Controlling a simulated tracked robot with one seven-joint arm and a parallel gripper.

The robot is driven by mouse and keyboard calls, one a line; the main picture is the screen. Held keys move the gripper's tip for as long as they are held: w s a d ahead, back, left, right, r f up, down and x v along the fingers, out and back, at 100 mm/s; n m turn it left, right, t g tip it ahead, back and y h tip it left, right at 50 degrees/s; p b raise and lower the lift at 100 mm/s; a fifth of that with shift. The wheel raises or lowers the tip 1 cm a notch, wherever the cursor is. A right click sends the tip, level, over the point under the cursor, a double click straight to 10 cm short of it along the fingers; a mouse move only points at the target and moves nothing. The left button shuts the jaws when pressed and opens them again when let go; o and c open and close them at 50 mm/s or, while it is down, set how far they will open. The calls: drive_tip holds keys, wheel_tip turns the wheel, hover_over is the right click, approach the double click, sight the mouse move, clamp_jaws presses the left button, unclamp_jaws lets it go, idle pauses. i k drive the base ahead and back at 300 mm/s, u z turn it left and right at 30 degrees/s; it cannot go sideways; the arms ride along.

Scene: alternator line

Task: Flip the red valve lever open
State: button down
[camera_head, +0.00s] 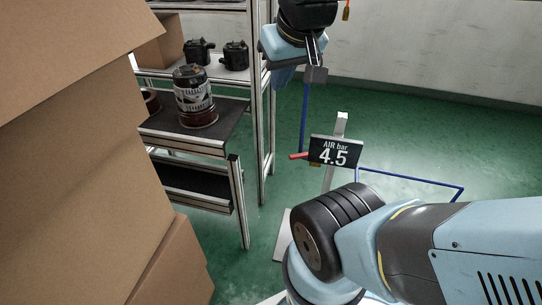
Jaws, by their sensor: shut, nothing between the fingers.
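The red valve lever (299,156) sticks out to the left from behind the left edge of a dark sign (335,152) reading "AIR bar 4.5". A bit of brass-coloured valve body (315,164) shows under the sign; the rest of the valve is hidden. A blue pipe (304,118) rises near the lever. My gripper (314,76) is at the top centre, pointing down, shut and empty. In the picture it is above the lever and apart from it.
Stacked cardboard boxes (75,150) fill the left side. A metal rack (258,100) with a can (194,97) and black parts (235,55) stands behind them. Green floor (470,130) is clear at right.

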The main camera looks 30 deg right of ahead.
sight(297, 156)
drive_tip(key=u, duration=0.1)
drive_tip(key=k, duration=1.95)
drive_tip(key=z, duration=0.7)
drive_tip(key=i, duration=1)
